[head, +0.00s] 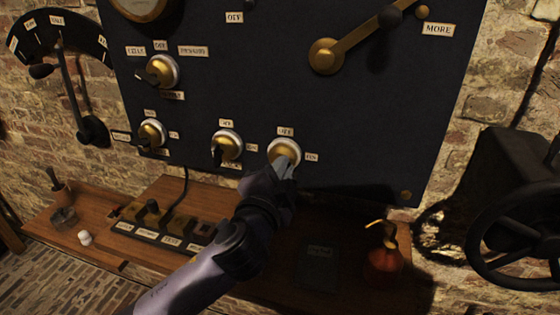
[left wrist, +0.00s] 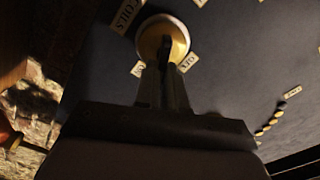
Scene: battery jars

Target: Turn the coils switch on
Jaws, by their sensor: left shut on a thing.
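The coils switch (head: 284,150) is a round brass knob with a pale rim, low on the dark panel. A label reading OFF sits above it and another small label is at its right. My left gripper (head: 286,168) reaches up to it from below, with its fingers at the knob. In the left wrist view the switch (left wrist: 178,28) shows its dark lever, and my left gripper (left wrist: 165,68) is shut on that lever. A COILS label (left wrist: 125,15) is beside it. The fingers partly hide the lever, so its exact setting is hard to tell. My right gripper is out of view.
Similar brass switches (head: 227,145) sit to the left on the dark panel (head: 370,130). A large brass lever (head: 350,45) is above right. Below, a wooden shelf (head: 90,215) holds a row of small blocks and a red bottle (head: 384,262). A black handwheel (head: 520,225) stands at right.

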